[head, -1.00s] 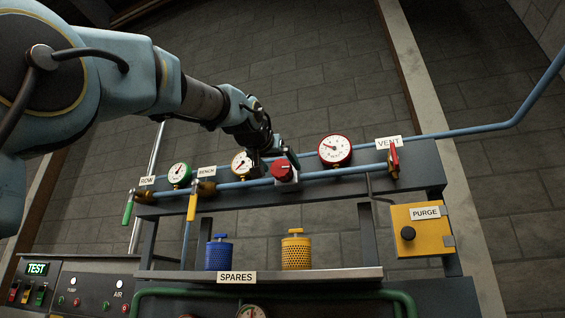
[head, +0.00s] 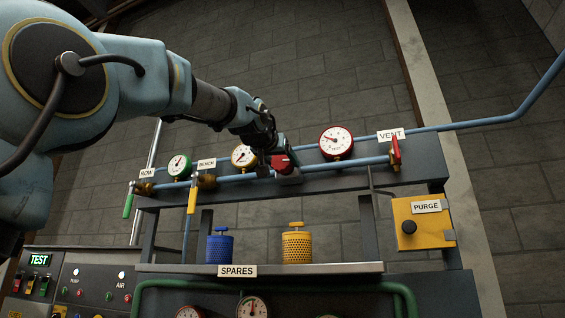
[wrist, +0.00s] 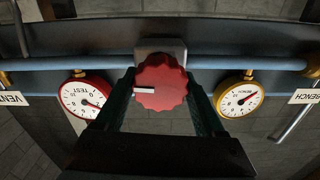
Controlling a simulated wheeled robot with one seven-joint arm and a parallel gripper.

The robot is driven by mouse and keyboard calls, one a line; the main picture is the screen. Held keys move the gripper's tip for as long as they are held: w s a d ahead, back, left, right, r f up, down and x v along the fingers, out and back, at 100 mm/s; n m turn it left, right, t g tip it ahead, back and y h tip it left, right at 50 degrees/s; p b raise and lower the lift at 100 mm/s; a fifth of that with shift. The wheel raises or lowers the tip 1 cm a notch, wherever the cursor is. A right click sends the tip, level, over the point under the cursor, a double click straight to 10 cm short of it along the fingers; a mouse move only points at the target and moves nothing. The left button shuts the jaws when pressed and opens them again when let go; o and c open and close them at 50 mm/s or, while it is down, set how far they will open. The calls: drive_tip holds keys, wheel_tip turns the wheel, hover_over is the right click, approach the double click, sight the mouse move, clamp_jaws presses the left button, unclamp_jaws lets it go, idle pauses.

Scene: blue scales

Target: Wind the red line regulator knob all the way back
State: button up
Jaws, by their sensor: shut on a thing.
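The red regulator knob (wrist: 161,82) is in the middle of the wrist view, on a grey block on the blue pipe. A white mark on it points left in that view. My gripper (wrist: 160,100) has a finger on each side of the knob and is shut on it. In the head view the knob (head: 286,161) is partly hidden by my gripper (head: 279,154). The red-rimmed test gauge (wrist: 86,98) and the yellow-rimmed bench gauge (wrist: 239,99) flank the knob. The test gauge also shows in the head view (head: 336,141).
A red vent lever (head: 395,152) is right of the test gauge, above the yellow purge box (head: 423,223). Yellow (head: 192,196) and green (head: 128,202) valve handles hang at left. Blue (head: 219,247) and yellow (head: 297,246) canisters stand on the spares shelf (head: 330,268) below.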

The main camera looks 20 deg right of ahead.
drive_tip(key=c, duration=0.5)
drive_tip(key=shift+f+n+b, duration=0.15)
drive_tip(key=shift+n+b, duration=0.35)
drive_tip(key=shift+n, duration=0.3)
drive_tip(key=shift+c, duration=0.2)
drive_tip(key=shift+n, duration=0.8)
drive_tip(key=o, duration=1.3)
drive_tip(key=shift+o, duration=0.2)
drive_tip(key=shift+a, duration=0.1)
drive_tip(key=b+v, duration=0.5)
drive_tip(key=v, duration=0.5)
drive_tip(key=shift+s+a, duration=0.25)
drive_tip(key=shift+s, duration=0.05)
